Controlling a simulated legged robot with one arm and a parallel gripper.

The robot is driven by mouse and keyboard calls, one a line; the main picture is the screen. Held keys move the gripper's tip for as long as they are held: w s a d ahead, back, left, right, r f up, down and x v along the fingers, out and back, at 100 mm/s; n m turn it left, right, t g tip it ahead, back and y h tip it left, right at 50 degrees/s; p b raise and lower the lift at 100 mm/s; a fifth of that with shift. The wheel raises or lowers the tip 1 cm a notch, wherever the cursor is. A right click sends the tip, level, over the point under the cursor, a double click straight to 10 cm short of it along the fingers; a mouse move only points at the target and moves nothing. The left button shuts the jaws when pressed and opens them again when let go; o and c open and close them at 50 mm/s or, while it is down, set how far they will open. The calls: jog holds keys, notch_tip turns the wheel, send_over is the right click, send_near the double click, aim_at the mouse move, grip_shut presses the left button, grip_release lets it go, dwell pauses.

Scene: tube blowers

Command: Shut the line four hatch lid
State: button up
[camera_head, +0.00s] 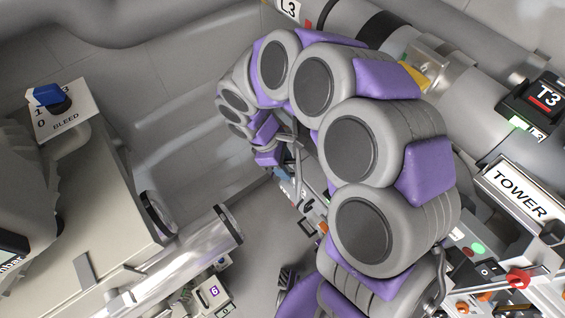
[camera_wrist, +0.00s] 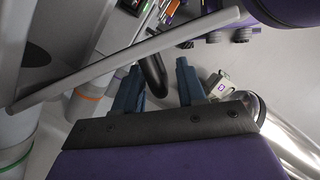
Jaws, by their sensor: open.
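I cannot pick out the line four hatch lid for certain in either view, and no line four label is readable. In the wrist view a long thin grey panel edge (camera_wrist: 140,54) runs diagonally just beyond my gripper (camera_wrist: 159,67). It may be a lid seen edge-on, but I cannot tell. My gripper's two dark blue fingers are apart, with nothing held between them. A dark curved bar (camera_wrist: 152,72) shows behind the gap. In the head view my arm curves across the middle, and my gripper's end (camera_head: 281,172) is small and partly hidden by it.
A control panel (camera_head: 490,270) with coloured buttons is at lower right. Grey floor lies between.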

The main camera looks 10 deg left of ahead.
jog(key=shift+c, duration=1.1)
jog(key=shift+a+f, duration=0.15)
jog(key=shift+a, duration=0.65)
grip_shut()
jog(key=shift+d, duration=0.6)
jog(key=shift+p, duration=0.3)
